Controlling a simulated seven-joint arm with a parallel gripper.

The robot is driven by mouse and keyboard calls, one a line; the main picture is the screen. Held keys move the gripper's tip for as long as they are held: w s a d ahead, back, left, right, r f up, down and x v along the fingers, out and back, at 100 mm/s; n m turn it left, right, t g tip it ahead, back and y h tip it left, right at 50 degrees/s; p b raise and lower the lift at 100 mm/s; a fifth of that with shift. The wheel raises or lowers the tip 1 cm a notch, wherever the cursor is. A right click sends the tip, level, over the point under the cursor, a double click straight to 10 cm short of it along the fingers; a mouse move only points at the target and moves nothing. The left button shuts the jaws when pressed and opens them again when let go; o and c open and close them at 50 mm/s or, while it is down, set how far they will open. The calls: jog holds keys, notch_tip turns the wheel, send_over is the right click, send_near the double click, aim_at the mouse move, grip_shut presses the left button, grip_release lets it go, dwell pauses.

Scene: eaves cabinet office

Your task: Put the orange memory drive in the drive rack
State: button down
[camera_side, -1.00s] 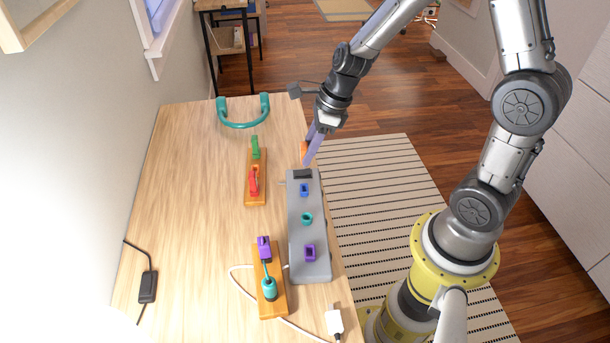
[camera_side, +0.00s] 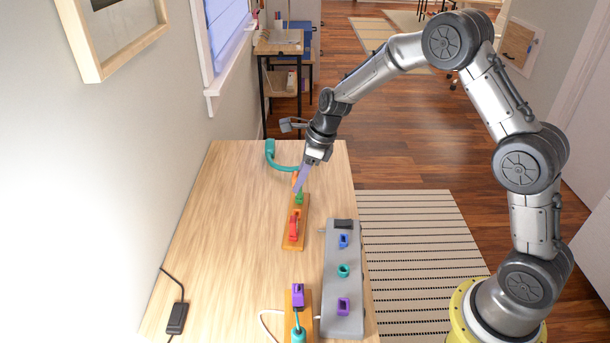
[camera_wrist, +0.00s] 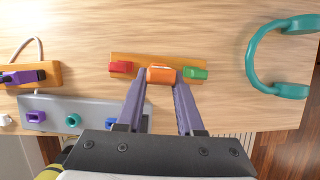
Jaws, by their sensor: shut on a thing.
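My gripper (camera_side: 299,186) is shut on the orange memory drive (camera_wrist: 161,75), which sits between the purple fingertips (camera_wrist: 160,90) in the wrist view. In the side view only a small part of the orange drive (camera_side: 294,179) shows beside the fingers. The drive rack (camera_side: 291,244) is an orange-brown wooden bar on the table. It holds a red drive (camera_side: 293,226) and a green drive (camera_side: 299,199). In the wrist view the orange drive appears over the rack (camera_wrist: 190,59), between the red drive (camera_wrist: 121,67) and green drive (camera_wrist: 195,73). The middle of the rack is hidden by it.
A grey hub (camera_side: 337,256) with blue, teal and purple sockets lies right of the rack. A second wooden block (camera_side: 308,310) with purple and teal plugs stands nearer. Teal headphones (camera_side: 278,165) lie at the far end.

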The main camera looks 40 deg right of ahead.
jog(key=shift+f, duration=0.1)
jog(key=shift+f, duration=2.8)
jog(key=shift+f, duration=1.25)
jog(key=shift+c, duration=2.3)
grip_release()
jog(key=v, duration=1.4)
jog(key=shift+f, duration=0.15)
